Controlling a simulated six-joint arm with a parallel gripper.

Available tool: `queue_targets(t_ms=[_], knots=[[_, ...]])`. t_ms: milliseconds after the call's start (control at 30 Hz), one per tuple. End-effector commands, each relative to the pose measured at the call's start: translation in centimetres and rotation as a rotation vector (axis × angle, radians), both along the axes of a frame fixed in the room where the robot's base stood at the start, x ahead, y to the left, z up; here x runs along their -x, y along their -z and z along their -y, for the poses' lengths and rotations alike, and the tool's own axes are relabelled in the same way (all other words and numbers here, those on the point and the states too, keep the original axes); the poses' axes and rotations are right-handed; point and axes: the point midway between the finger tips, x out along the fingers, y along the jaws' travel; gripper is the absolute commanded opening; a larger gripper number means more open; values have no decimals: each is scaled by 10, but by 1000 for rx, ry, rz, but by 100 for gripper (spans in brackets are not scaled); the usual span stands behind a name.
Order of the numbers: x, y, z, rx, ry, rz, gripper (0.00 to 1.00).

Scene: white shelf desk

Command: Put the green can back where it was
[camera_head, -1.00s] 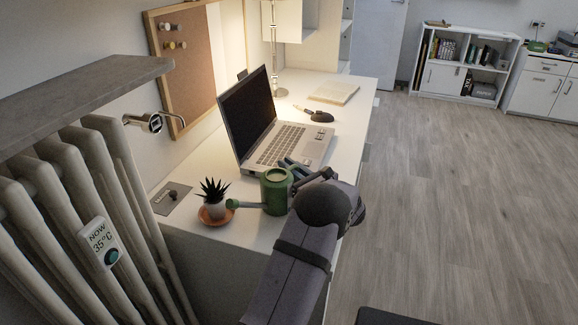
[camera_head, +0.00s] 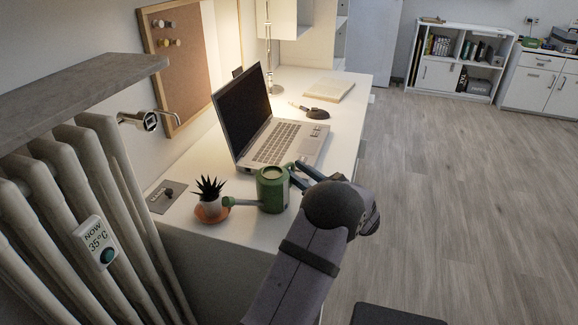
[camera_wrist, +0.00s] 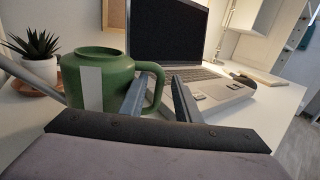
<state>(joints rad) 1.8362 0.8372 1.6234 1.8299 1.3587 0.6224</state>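The green watering can (camera_head: 272,190) stands upright on the white desk (camera_head: 246,222), its spout pointing left towards the potted plant. In the wrist view the can (camera_wrist: 88,78) shows a pale stripe, and its handle (camera_wrist: 157,78) faces my gripper. My gripper (camera_head: 296,175) is just right of the can. In the wrist view the fingers of my gripper (camera_wrist: 159,84) are apart; the left one overlaps the handle, and part of the handle shows between them. I cannot tell whether they touch it.
A potted succulent (camera_head: 209,194) on an orange saucer (camera_head: 212,216) sits left of the can, close to the spout. An open laptop (camera_head: 282,140) stands behind the can. A radiator (camera_head: 75,190) is at the left. A mouse (camera_head: 317,113) and a book (camera_head: 330,90) lie farther back.

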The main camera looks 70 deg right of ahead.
Motion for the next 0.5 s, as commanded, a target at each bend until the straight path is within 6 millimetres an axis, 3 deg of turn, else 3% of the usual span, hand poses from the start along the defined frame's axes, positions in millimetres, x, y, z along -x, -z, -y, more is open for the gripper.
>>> queue_targets(t_ms=[167,500], knots=[[13,0,-9,1,1,-1,30],[16,0,-11,0,-1,0,30]])
